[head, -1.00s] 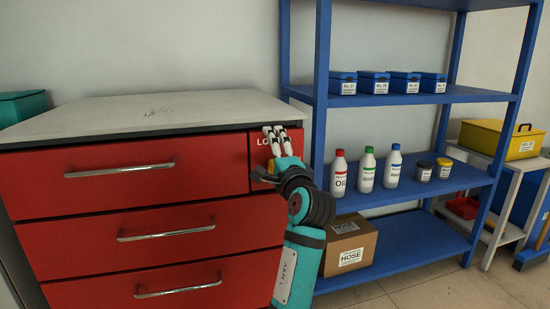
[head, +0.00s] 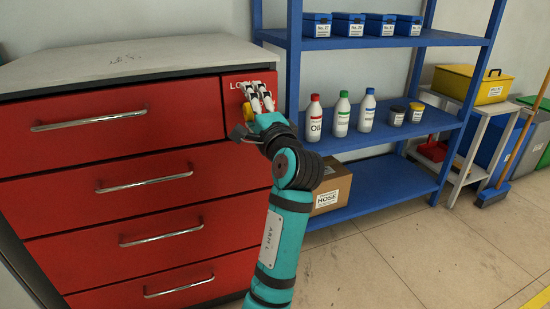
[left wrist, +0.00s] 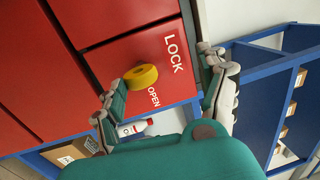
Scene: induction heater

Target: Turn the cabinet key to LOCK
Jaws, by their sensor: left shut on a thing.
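The yellow cabinet key (left wrist: 141,77) is a round knob on the small red panel (left wrist: 157,35), between the white words LOCK (left wrist: 173,53) and OPEN (left wrist: 153,97). In the head view part of the key (head: 247,112) shows beside my fingers. My left gripper (head: 260,96) is at the panel, shut on the key. In the left wrist view my left gripper (left wrist: 163,94) shows one finger close by the key's edge and the other out beyond the word LOCK. Which way the key points is unclear. My right gripper is not in view.
Red drawers (head: 90,118) with metal handles fill the cabinet left of and below the panel. A blue shelf rack (head: 375,170) stands close on the right, with bottles, bins and a HOSE box (head: 331,188). The floor (head: 400,245) in front is clear.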

